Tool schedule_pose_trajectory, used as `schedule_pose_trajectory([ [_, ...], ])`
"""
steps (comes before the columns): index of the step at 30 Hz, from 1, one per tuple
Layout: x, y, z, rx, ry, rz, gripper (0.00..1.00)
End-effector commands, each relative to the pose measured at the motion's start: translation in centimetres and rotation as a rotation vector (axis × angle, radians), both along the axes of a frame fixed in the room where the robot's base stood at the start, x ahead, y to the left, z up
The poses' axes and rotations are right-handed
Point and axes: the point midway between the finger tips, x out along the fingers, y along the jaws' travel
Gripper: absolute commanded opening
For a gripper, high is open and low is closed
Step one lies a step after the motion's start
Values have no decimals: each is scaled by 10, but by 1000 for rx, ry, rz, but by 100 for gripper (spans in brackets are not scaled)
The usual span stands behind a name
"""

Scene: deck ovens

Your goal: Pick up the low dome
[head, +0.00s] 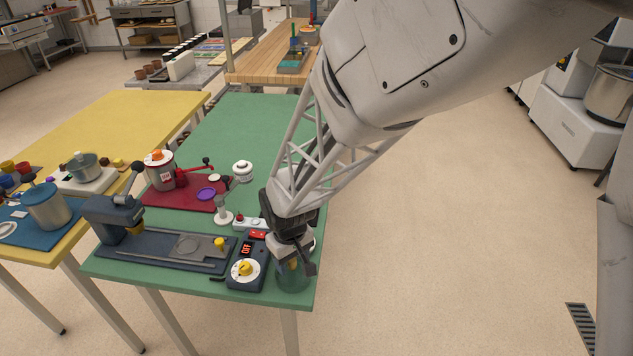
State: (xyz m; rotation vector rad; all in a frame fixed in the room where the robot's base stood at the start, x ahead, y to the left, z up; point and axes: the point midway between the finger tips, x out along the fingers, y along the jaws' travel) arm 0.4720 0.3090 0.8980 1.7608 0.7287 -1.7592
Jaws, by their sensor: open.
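My gripper (291,263) points down over the front right corner of the green table. It is open, with its fingers at a low, see-through greenish object (291,281) that looks like the low dome. The fingers and wrist cover the dome's upper part, so I cannot tell whether they touch it. The dome stands on the green table (240,124) close to the right edge.
A red mat (180,197) holds a grinder. The table's far half is clear.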

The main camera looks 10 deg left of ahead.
Motion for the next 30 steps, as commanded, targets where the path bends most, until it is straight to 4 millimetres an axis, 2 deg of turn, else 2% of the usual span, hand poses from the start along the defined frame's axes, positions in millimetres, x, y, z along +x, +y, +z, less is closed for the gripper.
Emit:
schedule_pose_trajectory([
  [4, 0, 0, -8, -1, 1, 0, 55],
  [20, 0, 0, -8, 0, 0, 0, 55],
  [23, 0, 0, -8, 0, 0, 0, 43],
  [30, 0, 0, -8, 0, 0, 0, 6],
])
